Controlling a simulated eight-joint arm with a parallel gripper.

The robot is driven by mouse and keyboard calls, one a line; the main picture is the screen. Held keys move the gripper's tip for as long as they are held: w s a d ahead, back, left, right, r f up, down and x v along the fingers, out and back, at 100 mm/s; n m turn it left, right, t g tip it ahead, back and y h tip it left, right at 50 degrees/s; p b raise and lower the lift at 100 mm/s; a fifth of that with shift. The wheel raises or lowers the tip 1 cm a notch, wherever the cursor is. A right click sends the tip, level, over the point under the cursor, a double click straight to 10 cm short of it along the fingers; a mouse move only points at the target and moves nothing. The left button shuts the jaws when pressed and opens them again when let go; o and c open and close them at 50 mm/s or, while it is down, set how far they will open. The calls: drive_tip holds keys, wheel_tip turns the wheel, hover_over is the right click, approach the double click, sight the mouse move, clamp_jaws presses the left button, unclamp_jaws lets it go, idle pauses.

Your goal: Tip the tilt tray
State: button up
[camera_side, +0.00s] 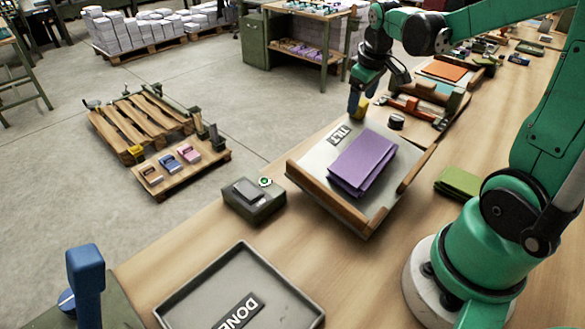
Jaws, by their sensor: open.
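The tilt tray (313,160) is a pale metal plate with wooden rims and a dark "TILT" label. It stands on the wooden bench near the middle of the side view. A purple stack of folded sheets (364,160) lies on it. I cannot tell whether the tray is level or slightly tipped. My gripper (357,107) is open, pointing down by the tray's far edge, above and beyond the label. Nothing shows between its fingers. I cannot tell whether it touches the tray.
A grey "DONE" tray (197,293) lies at the near edge. A small grey-green box with a green button (254,203) stands left of the tilt tray. A green folded piece (459,182) lies to the right. A black round knob (396,121) is near my gripper.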

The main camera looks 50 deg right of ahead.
drive_tip(key=shift+v, duration=1.95)
drive_tip(key=s+a+t+y, duration=0.1)
drive_tip(key=a+t, duration=0.1)
drive_tip(key=a, duration=0.6)
drive_tip(key=s+a+f+t+y, duration=0.1)
drive_tip(key=a+t, duration=0.2)
drive_tip(key=a, duration=0.6)
drive_tip(key=shift+s, duration=0.3)
